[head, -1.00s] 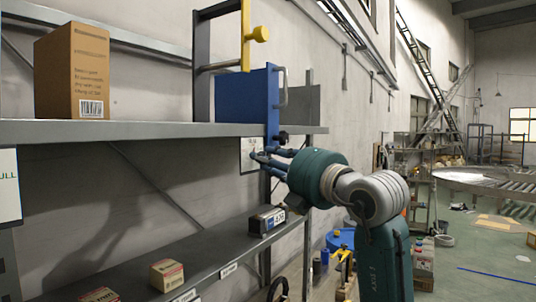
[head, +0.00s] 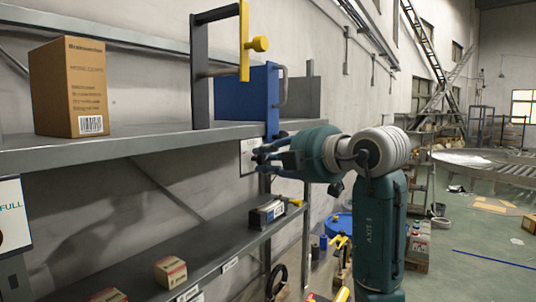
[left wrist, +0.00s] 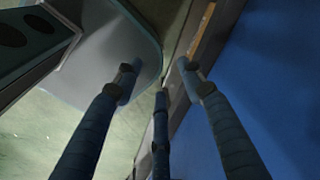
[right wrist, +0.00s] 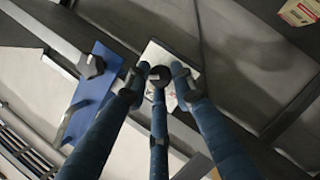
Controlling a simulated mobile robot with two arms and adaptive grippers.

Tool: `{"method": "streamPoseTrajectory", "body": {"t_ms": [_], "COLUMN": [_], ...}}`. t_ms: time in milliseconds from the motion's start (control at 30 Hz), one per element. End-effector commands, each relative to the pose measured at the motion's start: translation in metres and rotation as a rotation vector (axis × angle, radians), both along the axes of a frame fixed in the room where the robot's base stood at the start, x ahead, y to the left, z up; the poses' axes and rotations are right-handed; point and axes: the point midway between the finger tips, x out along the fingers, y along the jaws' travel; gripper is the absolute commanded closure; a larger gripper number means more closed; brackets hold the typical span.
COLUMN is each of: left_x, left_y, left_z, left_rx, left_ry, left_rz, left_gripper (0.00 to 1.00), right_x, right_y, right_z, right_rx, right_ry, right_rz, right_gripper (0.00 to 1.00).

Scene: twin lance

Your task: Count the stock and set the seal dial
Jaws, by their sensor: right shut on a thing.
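My right gripper (head: 264,152) is at the white card (head: 246,160) under the upper shelf's front edge. In the right wrist view its three fingers (right wrist: 160,80) are closed around a dark round knob (right wrist: 160,74), seemingly the seal dial, on the white card (right wrist: 155,55). The fingers hide most of the dial and its marks. My left gripper (left wrist: 157,80) shows only in the left wrist view, fingers apart and empty, beside a blue surface (left wrist: 265,60). Stock on the lower shelf includes a black box (head: 267,214) and small cartons (head: 170,271) (head: 108,295).
A cardboard box (head: 72,88) stands on the upper shelf (head: 130,139). A blue panel (head: 243,95) and a post with a yellow bar (head: 244,45) stand near its right end. A sign reading FULL (head: 12,215) is at far left. The floor (head: 480,250) at right is mostly open.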

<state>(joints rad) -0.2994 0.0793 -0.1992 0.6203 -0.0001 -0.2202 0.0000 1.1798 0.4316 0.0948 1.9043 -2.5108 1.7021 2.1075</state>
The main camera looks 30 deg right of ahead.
Motion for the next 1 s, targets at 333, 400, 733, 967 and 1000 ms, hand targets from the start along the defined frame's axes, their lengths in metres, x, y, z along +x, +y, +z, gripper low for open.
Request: {"method": "streamPoseTrajectory", "body": {"t_ms": [333, 400, 733, 967, 1000], "left_x": [-0.0003, -0.0004, -0.0006, -0.0007, -0.0007], "left_y": [0.0002, 0.0002, 0.0001, 0.0002, 0.0002], "left_z": [0.0059, 0.0060, 0.0058, 0.0060, 0.0060], "left_rx": [0.000, 0.000, 0.000, 0.000, 0.000], "left_ry": [0.001, 0.001, 0.001, 0.001, 0.001], "left_rz": [-0.001, -0.001, -0.001, -0.001, -0.001], "left_gripper": [0.60, 0.60, 0.60, 0.60, 0.60], "right_x": [0.0007, 0.0008, 0.0008, 0.0006, 0.0006], "right_y": [0.0011, 0.0011, 0.0012, 0.0005, 0.0004], "right_z": [-0.0037, -0.0039, -0.0045, -0.0029, -0.0025], "right_rx": [0.072, 0.075, 0.077, 0.076, 0.076], "right_ry": [0.056, 0.058, 0.059, 0.055, 0.054], "right_rz": [0.005, 0.004, 0.004, 0.003, 0.002], "right_gripper": [1.00, 1.00, 1.00, 0.58, 0.58]}}
